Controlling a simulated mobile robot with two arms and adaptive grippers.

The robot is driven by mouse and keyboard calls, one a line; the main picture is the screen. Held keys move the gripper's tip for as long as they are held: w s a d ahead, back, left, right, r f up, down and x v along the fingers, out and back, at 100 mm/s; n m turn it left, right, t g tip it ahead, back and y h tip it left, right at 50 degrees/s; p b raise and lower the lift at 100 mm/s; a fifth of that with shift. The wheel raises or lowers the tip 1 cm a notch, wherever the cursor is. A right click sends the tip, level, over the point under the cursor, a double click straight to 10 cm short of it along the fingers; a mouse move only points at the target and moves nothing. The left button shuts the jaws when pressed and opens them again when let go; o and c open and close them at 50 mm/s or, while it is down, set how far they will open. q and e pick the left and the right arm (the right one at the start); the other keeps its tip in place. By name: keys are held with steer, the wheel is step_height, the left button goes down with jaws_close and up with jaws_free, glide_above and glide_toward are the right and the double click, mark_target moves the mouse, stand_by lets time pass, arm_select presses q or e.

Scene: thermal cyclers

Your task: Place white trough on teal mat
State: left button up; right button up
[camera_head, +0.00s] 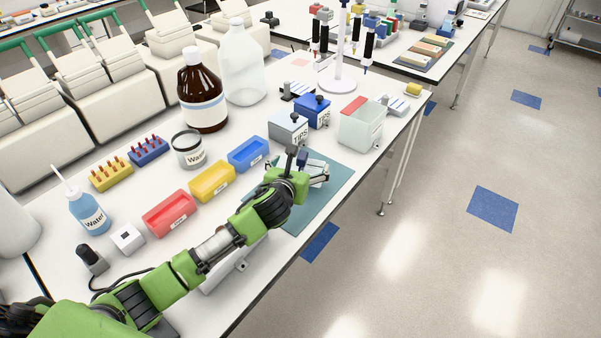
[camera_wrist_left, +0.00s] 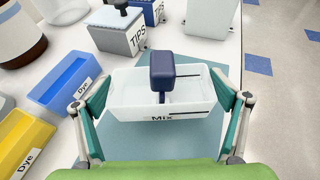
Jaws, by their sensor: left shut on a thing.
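The white trough (camera_wrist_left: 128,99), labelled Mix, is held lengthwise between the two fingertips of my left gripper (camera_wrist_left: 160,104) in the left wrist view. In the head view, the trough (camera_head: 318,171) is partly hidden behind my left gripper (camera_head: 300,172). The trough looks level and is over the teal mat (camera_head: 325,192), which also shows around it in the left wrist view (camera_wrist_left: 195,145). I cannot tell whether its base touches the mat. A dark blue block (camera_wrist_left: 177,72) overlaps the trough in the wrist view; how they relate is unclear. My right gripper is not in view.
Blue (camera_head: 248,154), yellow (camera_head: 212,181) and red (camera_head: 169,212) troughs stand left of the mat. Tips boxes (camera_head: 290,128) and a clear-walled bin (camera_head: 362,125) stand behind it. The table's front edge runs along the mat's right side.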

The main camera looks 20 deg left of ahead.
arm_select(q)
steer(key=shift+f, duration=1.4)
steer(key=shift+f, duration=0.1)
steer(key=o, duration=1)
steer(key=shift+c, duration=0.2)
steer(key=shift+s, duration=0.1)
steer(key=shift+s+r, duration=0.25)
steer(key=shift+s, duration=0.2)
steer(key=v, duration=1.1)
steer(key=shift+d+r, duration=0.1)
